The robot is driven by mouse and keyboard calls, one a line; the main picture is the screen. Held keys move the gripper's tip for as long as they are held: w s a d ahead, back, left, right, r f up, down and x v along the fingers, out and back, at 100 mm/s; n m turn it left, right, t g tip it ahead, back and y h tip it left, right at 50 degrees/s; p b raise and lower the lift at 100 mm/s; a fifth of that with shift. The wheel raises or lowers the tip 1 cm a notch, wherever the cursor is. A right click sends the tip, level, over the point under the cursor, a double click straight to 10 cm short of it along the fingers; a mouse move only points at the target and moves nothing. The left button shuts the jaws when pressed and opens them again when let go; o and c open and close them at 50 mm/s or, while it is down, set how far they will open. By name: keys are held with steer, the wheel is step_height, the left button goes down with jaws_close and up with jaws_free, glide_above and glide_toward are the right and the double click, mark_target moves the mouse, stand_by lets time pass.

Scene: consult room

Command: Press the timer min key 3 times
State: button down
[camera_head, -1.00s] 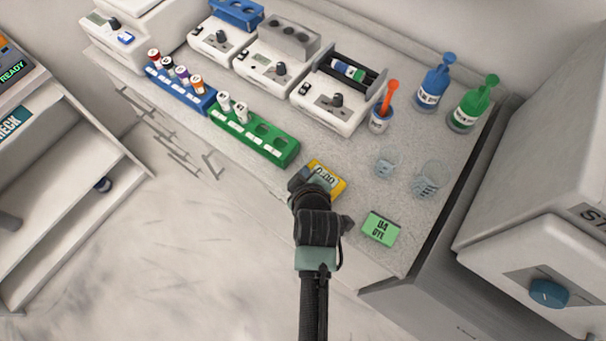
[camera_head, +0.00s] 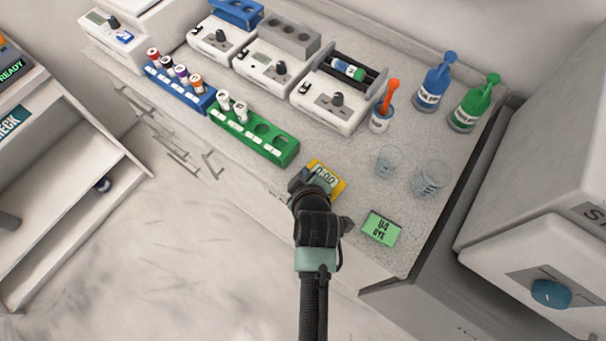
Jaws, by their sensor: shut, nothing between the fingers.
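The yellow timer (camera_head: 338,186) lies on the counter near its front edge, right of the green rack. Its grey display reads what looks like 0:00. My gripper (camera_head: 318,190) is over the timer's near part and covers it, so the min key is hidden. The fingertips are hard to make out behind the dark wrist, and I cannot tell whether they touch the timer. The gripper holds nothing.
The green rack (camera_head: 254,138) is to the left. Two clear beakers (camera_head: 432,179) and blue and green bottles (camera_head: 470,104) stand to the right. White devices (camera_head: 335,101) line the back.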

steer(key=shift+f+b, duration=0.35)
steer(key=shift+f, duration=0.15)
stand_by(0.5)
steer(key=shift+r, duration=0.15)
steer(key=shift+r+p, duration=0.8)
steer(key=shift+p, duration=0.05)
step_height(320, 180, up, 5)
steer(key=p, duration=0.4)
steer(key=shift+p, duration=0.35)
stand_by(2.2)
